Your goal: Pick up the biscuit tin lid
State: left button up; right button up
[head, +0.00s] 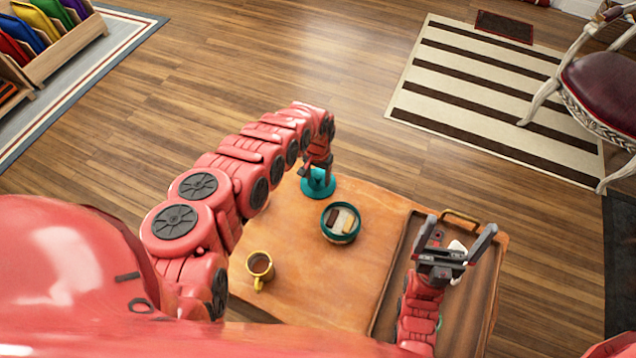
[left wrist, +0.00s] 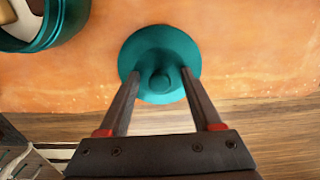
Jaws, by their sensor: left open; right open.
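The teal biscuit tin lid (head: 318,184) lies on the table near its far edge in the head view. In the left wrist view the lid (left wrist: 160,50) is round, with a small knob (left wrist: 160,82) at its middle. My left gripper (head: 311,176) is open above the lid, its two fingers (left wrist: 158,72) on either side of the knob; I cannot tell whether they touch it. The teal biscuit tin (head: 325,233) stands open beside the lid with biscuits inside. My right gripper (head: 456,232) is open over the wooden tray, its fingers spread.
The wooden table (head: 290,285) carries a yellow mug (head: 259,268) with a dark drink at front left. A wooden tray (head: 385,309) with a handle lies at right, with a white item (head: 457,248) partly hidden by my right gripper. The table between mug and tin is clear.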

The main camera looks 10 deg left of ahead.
pick_arm(q)
jog(key=shift+f, duration=0.1)
jog(key=shift+c, duration=0.2)
grip_shut()
